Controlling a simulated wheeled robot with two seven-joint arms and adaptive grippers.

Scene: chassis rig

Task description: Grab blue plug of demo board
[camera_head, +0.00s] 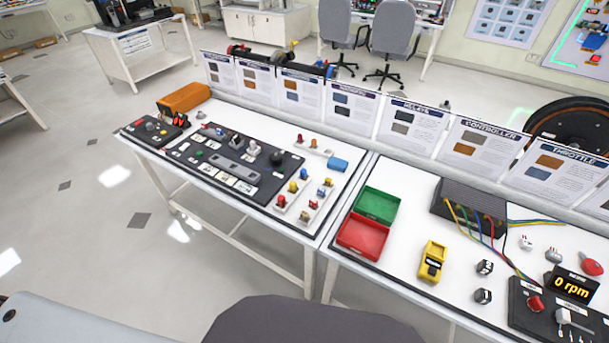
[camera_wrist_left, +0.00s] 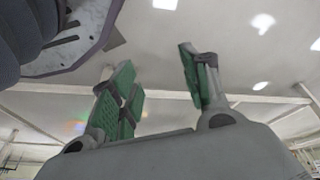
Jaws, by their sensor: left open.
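The demo board (camera_head: 235,160) is a dark panel with switches and modules, lying on the white table at centre-left in the head view. Small red, yellow and blue plugs stand on white strips at its right side. A small plug with blue on it (camera_head: 325,190) stands among them; its exact shape is too small to tell. A larger light-blue block (camera_head: 338,164) lies behind these plugs. My left gripper (camera_wrist_left: 155,58) shows only in the left wrist view, with its green-padded fingers apart and nothing between them. It is away from the board. My right gripper is in neither view.
A green bin (camera_head: 377,204) and a red bin (camera_head: 362,235) sit on the right table, beside a yellow meter (camera_head: 432,261). A grey controller box (camera_head: 468,208) with coloured wires stands further right. An orange case (camera_head: 184,98) is at the back left. Upright information cards line the back edge.

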